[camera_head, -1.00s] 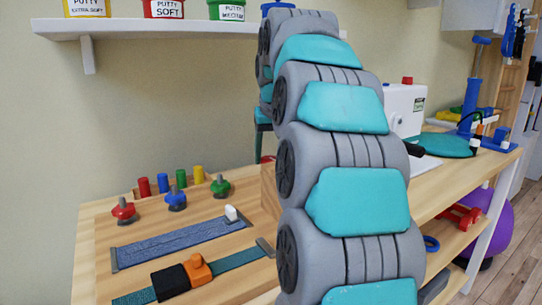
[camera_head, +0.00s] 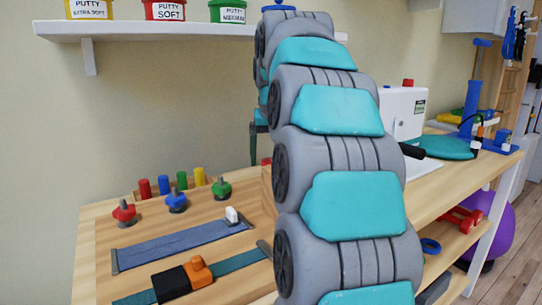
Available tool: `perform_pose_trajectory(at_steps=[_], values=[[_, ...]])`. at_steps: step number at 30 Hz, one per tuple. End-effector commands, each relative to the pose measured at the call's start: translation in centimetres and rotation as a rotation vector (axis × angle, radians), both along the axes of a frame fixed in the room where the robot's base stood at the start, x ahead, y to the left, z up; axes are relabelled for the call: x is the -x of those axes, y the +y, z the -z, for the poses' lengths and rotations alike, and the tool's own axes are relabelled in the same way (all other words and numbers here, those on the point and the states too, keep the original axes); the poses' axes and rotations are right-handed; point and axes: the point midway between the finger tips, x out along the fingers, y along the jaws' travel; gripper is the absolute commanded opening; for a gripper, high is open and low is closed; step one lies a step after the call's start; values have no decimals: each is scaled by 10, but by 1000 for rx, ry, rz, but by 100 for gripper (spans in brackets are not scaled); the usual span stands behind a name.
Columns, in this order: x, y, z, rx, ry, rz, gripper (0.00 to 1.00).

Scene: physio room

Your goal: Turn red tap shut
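A red knob on a grey bolt (camera_head: 124,212) stands at the left of the wooden board on the bench and looks like the only clear candidate for the red tap. A small red piece (camera_head: 266,161) also shows beside my arm, mostly hidden, next to a wooden block. My arm rises through the middle of the picture and bends away towards the wall. A thin dark part at its far end, seemingly my gripper (camera_head: 253,160), hangs above the bench behind the pegs, apart from the red knob. Its fingers are mostly hidden, so its opening cannot be told.
Blue (camera_head: 177,201) and green (camera_head: 221,188) knobs stand beside the red one, with coloured pegs (camera_head: 182,181) behind. Strap strips (camera_head: 180,245) lie in front. A shelf (camera_head: 190,27) with putty tubs overhangs the bench. A white box (camera_head: 402,112) stands right of my arm.

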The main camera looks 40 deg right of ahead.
Motion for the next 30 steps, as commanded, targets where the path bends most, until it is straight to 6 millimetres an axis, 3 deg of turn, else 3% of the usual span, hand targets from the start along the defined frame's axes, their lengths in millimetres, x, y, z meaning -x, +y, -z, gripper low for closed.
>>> perform_pose_trajectory(at_steps=[21,30], values=[[24,12,-68,1,-3,0,89],[26,13,-72,0,-1,0,89]])
